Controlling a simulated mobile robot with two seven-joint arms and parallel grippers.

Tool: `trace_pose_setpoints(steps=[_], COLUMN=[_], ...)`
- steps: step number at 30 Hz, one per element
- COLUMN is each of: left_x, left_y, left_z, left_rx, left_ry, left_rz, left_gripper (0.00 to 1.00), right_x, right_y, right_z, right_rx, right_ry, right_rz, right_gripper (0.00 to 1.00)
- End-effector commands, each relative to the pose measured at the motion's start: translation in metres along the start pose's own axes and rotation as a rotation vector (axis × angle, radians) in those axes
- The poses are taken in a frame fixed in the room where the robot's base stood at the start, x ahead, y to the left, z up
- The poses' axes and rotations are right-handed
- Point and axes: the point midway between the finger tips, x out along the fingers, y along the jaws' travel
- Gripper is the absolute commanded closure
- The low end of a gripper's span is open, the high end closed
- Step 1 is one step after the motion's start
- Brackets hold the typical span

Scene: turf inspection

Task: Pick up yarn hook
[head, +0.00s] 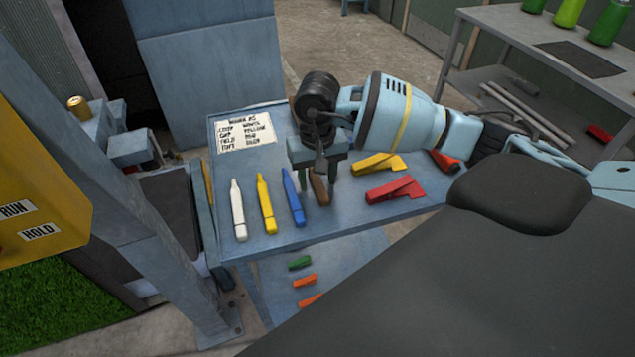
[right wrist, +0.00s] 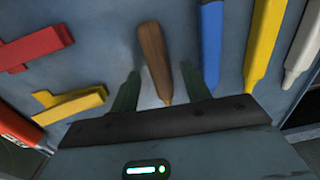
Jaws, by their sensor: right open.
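The yarn hook, which I take to be the brown wooden-handled tool (head: 319,189), lies on the blue-grey table, right of the blue marker-like tool. My right gripper (head: 314,170) is above it, pointing down, and hides part of it in the head view. In the right wrist view the brown tool (right wrist: 154,55) lies between the two open fingers of my right gripper (right wrist: 160,74). Its narrow end points toward the palm. I see gaps on both sides, and it is not clamped. My left gripper is not in view.
White (head: 237,210), yellow (head: 266,205) and blue (head: 292,200) tools lie in a row left of the hook. Yellow (head: 377,164) and red (head: 393,189) pieces lie to the right. A paper sign (head: 246,131) lies at the back. Small coloured pieces lie on a lower shelf (head: 345,260).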

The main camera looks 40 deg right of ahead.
Motion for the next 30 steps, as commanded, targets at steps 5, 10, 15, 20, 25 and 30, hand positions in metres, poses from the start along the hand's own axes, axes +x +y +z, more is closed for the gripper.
trace_pose_setpoints(steps=[5,10,15,20,25,30], left_x=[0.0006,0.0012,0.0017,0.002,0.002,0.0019], left_y=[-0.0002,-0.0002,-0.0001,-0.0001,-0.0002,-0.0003], left_z=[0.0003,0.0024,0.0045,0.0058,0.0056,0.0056], left_rx=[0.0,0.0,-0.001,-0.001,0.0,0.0], left_ry=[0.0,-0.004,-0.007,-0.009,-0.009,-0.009], left_rz=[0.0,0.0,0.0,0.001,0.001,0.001], left_gripper=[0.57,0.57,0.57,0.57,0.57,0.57], right_x=[0.0006,0.0024,0.0039,0.0048,0.0045,0.0045], right_y=[-0.0001,0.0,0.0,0.0,-0.0001,0.0], right_z=[0.0,0.0001,0.0,0.0,-0.0001,-0.0001], right_rx=[0.0,0.0,0.0,0.0,0.0,0.0], right_ry=[0.0,-0.001,-0.001,0.0,0.0,0.0], right_rz=[0.0,0.0,0.0,0.0,0.0,0.0], right_gripper=[0.53,0.53,0.53,0.53,0.53,0.65])
